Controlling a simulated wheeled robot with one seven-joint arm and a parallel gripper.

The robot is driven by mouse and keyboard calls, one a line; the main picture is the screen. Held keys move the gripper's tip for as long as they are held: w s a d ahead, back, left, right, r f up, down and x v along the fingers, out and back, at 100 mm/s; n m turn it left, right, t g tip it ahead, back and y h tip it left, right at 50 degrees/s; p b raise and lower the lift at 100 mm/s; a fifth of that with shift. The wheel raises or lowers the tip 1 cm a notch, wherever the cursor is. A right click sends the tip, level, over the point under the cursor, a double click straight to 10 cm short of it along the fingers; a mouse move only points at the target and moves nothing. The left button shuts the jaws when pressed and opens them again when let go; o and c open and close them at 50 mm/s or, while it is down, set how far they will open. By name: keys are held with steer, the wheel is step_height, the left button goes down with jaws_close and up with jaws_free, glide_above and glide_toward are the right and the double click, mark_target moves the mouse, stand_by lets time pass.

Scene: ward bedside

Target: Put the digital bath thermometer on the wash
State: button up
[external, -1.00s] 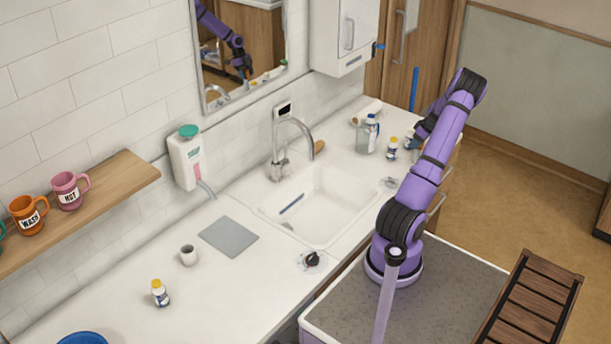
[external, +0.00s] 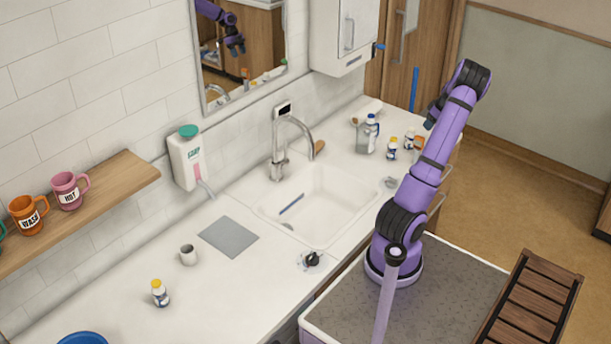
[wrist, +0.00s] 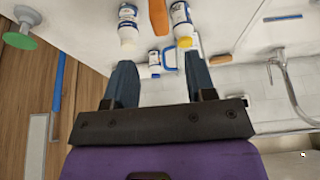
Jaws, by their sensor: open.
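My gripper (wrist: 160,68) is open and empty, its two dark blue fingers apart over the far right counter; in the external view it is mostly hidden by my arm. I cannot identify the digital bath thermometer for certain. A thin blue stick (external: 291,204) lies in the white sink (external: 345,192), away from my gripper, and shows in the wrist view (wrist: 282,18). A small dark display (external: 284,108) is on the wall above the tap. An orange mug (external: 28,215) labelled WASH stands on the wooden shelf at the left.
Bottles (external: 391,149), a blue-handled container (external: 366,136) and an orange item (external: 420,144) crowd the counter's right end. A tap (external: 297,140) rises behind the sink. A pink HOT mug (external: 69,190) stands beside the orange one.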

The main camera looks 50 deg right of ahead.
steer(key=w+a+r+g, duration=0.1)
steer(key=w+a+r, duration=0.35)
steer(key=a, duration=0.35)
steer(key=w+a+r, duration=0.3)
steer(key=w+a, duration=0.3)
steer(key=a, duration=0.1)
steer(key=w+a+r+g, duration=0.1)
steer(key=w+a+r, duration=0.35)
steer(key=a, duration=0.35)
steer(key=w+a+r+h, duration=0.15)
steer(key=a+r, duration=0.25)
steer(key=a, duration=0.8)
steer(key=s+a+r+t, duration=0.1)
steer(key=s+a+r, duration=0.1)
steer(key=a, duration=0.6)
steer(key=s+a+r, duration=0.2)
steer(key=s+a, duration=0.1)
steer(key=a, duration=0.5)
steer(key=s+a+f+t+y, duration=0.1)
steer(key=s+a, duration=0.9)
steer(key=s, duration=0.1)
steer(key=shift+s+t, duration=0.35)
steer(key=shift+t, duration=0.05)
steer(key=shift+y, duration=0.25)
